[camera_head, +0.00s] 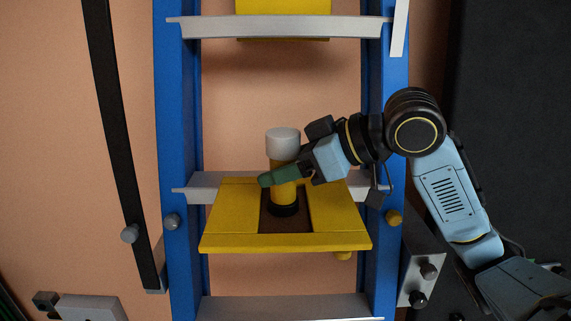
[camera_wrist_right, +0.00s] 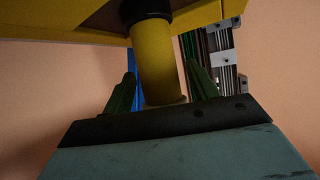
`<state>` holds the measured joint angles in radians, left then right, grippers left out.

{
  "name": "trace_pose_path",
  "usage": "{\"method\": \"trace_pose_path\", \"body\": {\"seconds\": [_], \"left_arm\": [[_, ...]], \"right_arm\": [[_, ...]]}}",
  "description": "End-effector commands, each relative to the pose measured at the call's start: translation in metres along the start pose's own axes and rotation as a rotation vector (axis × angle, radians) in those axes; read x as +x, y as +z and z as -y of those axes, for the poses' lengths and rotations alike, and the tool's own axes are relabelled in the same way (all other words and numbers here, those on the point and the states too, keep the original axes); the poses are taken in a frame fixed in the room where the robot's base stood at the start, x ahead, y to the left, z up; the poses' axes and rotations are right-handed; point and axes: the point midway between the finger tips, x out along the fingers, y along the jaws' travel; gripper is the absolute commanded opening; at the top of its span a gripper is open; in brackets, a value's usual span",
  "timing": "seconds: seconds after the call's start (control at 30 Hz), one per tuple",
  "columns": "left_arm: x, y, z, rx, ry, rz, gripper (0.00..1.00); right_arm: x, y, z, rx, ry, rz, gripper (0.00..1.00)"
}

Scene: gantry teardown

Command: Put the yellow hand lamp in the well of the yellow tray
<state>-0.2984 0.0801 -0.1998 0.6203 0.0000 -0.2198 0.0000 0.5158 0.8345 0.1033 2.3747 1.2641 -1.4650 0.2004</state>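The yellow hand lamp (camera_head: 287,192), with a pale head and a black base, stands upright in the brown well (camera_head: 300,225) of the yellow tray (camera_head: 225,220). Its base appears to rest on the well floor. My right gripper (camera_head: 268,178) is around the body just below the head. In the wrist view its fingers (camera_wrist_right: 160,85) show narrow gaps beside the lamp, so it looks open. My left gripper is not in view.
The tray sits on a grey crossbar (camera_head: 192,189) between two blue uprights (camera_head: 180,110). Another grey bar (camera_head: 270,27) crosses above, and one (camera_head: 285,307) below. A black strip (camera_head: 120,140) leans on the left. Knobs (camera_head: 393,217) stick out near the right upright.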

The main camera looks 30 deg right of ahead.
Motion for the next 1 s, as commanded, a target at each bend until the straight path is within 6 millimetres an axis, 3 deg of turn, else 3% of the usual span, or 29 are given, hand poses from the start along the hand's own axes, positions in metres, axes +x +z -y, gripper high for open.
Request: {"method": "trace_pose_path", "body": {"seconds": [0.37, 0.8, 1.0], "left_arm": [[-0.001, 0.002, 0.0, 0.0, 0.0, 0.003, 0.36], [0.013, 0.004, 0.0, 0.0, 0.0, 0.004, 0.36], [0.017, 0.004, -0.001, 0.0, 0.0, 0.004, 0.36]], "right_arm": [[-0.007, -0.003, -0.001, 0.0, 0.002, 0.0, 0.58], [-0.087, -0.002, -0.001, 0.0, 0.005, 0.0, 0.58], [-0.113, -0.003, -0.001, 0.002, 0.003, 0.0, 0.58]]}}
